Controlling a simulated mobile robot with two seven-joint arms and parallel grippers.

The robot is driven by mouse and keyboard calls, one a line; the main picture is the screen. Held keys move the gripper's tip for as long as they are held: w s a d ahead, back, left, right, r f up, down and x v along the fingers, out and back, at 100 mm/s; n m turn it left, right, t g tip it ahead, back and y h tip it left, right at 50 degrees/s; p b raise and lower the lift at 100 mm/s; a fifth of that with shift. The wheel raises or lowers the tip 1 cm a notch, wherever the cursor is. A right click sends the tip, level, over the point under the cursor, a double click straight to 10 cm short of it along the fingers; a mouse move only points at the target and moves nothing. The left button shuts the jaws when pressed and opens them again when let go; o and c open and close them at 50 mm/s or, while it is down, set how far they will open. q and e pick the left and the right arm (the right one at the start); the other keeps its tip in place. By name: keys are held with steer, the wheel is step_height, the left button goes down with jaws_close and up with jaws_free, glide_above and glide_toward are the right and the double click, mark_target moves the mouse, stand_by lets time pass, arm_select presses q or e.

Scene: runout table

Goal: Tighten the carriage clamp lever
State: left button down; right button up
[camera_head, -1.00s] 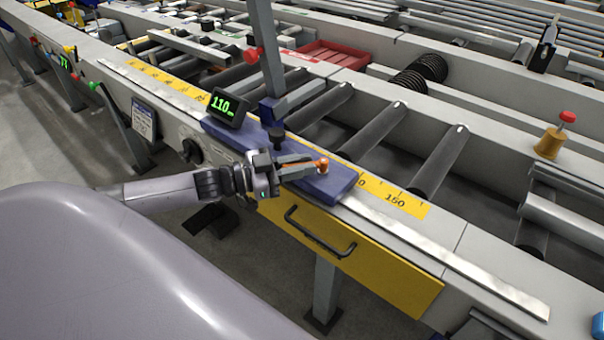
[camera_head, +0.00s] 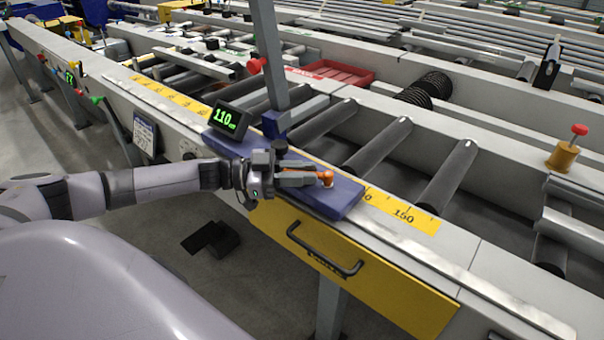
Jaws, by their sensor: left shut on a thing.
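The carriage (camera_head: 338,200) is a blue block on the rail along the yellow scale. A small display (camera_head: 228,119) on it reads 110. The clamp lever (camera_head: 326,178) is orange and sits on top of the carriage, with its round pivot end showing and the rest lying between my fingers. My left gripper (camera_head: 300,180) reaches in from the left, low over the carriage, and is shut on the lever. Its fingers hide part of the lever. My right gripper is not in view.
A yellow drawer (camera_head: 350,265) with a black handle is below the carriage. Rollers (camera_head: 380,145) lie behind the rail. A red tray (camera_head: 338,73) sits farther back.

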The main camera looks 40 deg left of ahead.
arm_select(q)
steer(key=shift+r, duration=0.1)
steer(key=c, duration=1.1)
jaws_free()
steer(key=v, duration=0.7)
steer(key=shift+b, duration=0.3)
